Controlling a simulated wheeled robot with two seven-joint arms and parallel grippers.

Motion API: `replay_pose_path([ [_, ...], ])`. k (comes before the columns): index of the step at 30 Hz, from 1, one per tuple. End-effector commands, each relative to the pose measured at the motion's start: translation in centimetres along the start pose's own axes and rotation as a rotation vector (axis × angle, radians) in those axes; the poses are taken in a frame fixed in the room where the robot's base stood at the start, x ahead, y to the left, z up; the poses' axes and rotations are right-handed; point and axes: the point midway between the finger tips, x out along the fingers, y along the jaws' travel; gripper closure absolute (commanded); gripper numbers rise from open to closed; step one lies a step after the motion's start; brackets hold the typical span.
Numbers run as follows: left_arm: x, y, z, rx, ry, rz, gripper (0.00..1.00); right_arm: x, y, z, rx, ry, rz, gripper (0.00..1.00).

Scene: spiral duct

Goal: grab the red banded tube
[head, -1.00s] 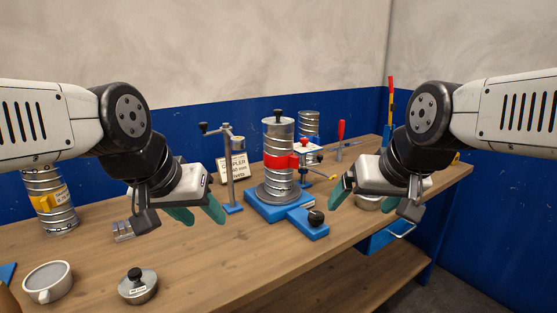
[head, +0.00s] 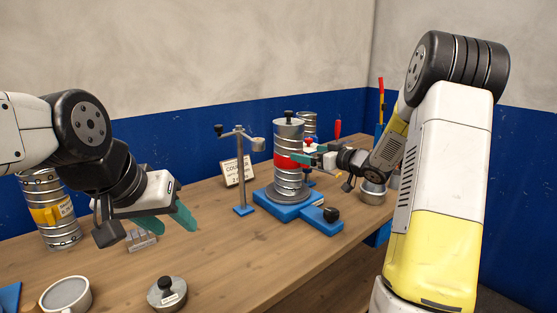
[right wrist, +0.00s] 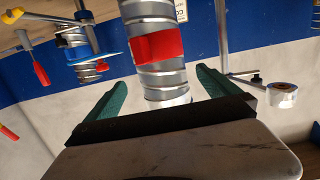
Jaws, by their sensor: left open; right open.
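The red banded tube (head: 289,179) is a ribbed silver duct standing upright on a blue base (head: 290,209) in the head view, with a red band around its middle. In the right wrist view the tube (right wrist: 157,72) appears between and beyond the two green fingers. My right gripper (head: 314,155) is open, with its fingers at about the height of the red band, close to the tube's right side; I cannot tell whether they touch it. It also shows in the right wrist view (right wrist: 165,88). My left gripper (head: 172,220) is open and empty above the left part of the table.
A yellow-banded tube (head: 55,215) stands at the far left. A metal stand (head: 240,175) and a small sign (head: 236,172) are left of the red banded tube. A lidded pot (head: 167,292) and a cup (head: 66,294) sit at the front. The table's middle front is clear.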

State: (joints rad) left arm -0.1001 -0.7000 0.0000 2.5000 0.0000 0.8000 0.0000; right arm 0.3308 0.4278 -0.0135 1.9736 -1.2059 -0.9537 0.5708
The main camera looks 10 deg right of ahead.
Motion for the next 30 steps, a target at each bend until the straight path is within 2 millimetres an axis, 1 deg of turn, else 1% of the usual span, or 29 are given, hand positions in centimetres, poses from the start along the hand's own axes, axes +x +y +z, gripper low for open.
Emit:
replay_pose_path([
  [8,0.0,0.0,0.0,0.0,0.0,0.0,0.53,3.0,-0.1,0.3,0.0,0.001,-0.006,0.0],
  [13,0.0,0.0,0.0,0.0,0.0,0.0,0.53,5.5,-0.1,1.1,0.0,0.001,-0.007,0.0],
  [16,0.0,0.0,0.0,0.0,0.0,0.0,0.53,6.8,0.0,1.0,-0.001,0.001,-0.006,0.0],
  [19,0.0,0.0,0.0,0.0,0.0,0.0,0.53,7.5,0.0,1.0,-0.001,0.002,-0.004,0.0],
  [26,0.0,0.0,0.0,0.0,0.0,0.0,0.53,7.6,0.1,0.9,0.0,0.001,-0.003,0.0],
  [29,0.0,0.0,0.0,0.0,0.0,0.0,0.53,7.6,0.1,0.9,0.0,0.001,-0.003,0.18],
  [30,0.0,0.0,0.0,0.0,0.0,0.0,0.53,7.6,0.1,0.9,0.0,0.001,-0.003,0.26],
])
